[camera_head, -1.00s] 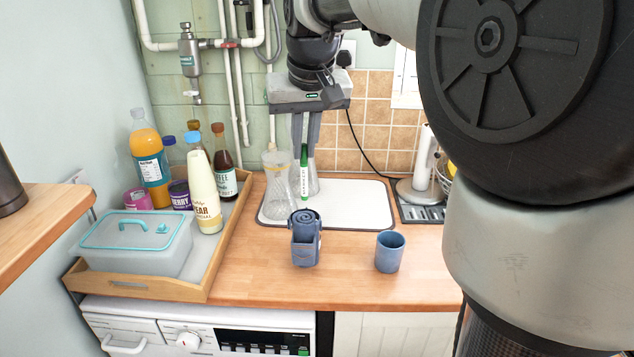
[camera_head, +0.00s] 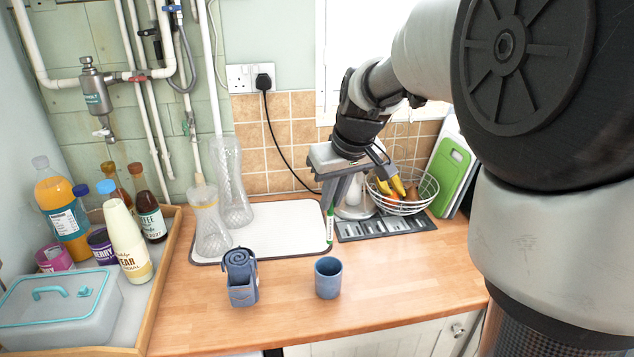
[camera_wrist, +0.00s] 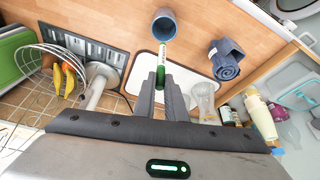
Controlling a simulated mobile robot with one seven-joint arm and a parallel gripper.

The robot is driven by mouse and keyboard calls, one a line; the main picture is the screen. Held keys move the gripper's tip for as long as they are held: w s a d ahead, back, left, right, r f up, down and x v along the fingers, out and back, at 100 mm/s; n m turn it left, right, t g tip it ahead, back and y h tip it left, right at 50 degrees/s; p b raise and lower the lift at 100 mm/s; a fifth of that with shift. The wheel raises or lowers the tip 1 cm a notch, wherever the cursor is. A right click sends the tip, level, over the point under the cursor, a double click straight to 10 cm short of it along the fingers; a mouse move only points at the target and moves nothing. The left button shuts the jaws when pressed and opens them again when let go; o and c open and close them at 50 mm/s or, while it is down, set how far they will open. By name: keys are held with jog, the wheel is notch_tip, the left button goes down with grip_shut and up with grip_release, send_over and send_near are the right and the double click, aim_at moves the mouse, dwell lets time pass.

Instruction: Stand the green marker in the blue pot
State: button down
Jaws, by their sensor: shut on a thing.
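The green marker (camera_head: 329,224) with a white band hangs upright from my gripper (camera_head: 335,192), which is shut on its upper end. It is above the right edge of the white mat, behind the blue pot. The blue pot (camera_head: 328,278) stands upright on the wooden counter, its mouth open upward and apart from the marker. In the wrist view the marker (camera_wrist: 165,55) extends from the fingers (camera_wrist: 160,88) toward the pot (camera_wrist: 164,25), whose rim lies just beyond the marker's end in the picture.
A blue holder with a rolled cloth (camera_head: 241,277) stands left of the pot. Glass bottles (camera_head: 208,222) stand on the white mat (camera_head: 285,226). A fruit basket (camera_head: 405,190) and a dark grey tray (camera_head: 385,227) are at the right. The counter right of the pot is clear.

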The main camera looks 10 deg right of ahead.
aim_at(331, 242)
jog(key=shift+f+b, duration=4.65)
jog(key=shift+f, duration=1.5)
jog(key=c, duration=1.7)
grip_release()
jog(key=shift+r, duration=0.1)
jog(key=p+v, duration=0.2)
jog(key=v, duration=1.5)
jog(key=shift+s+p, duration=0.15)
jog(key=shift+p, duration=0.15)
jog(key=shift+r, duration=0.1)
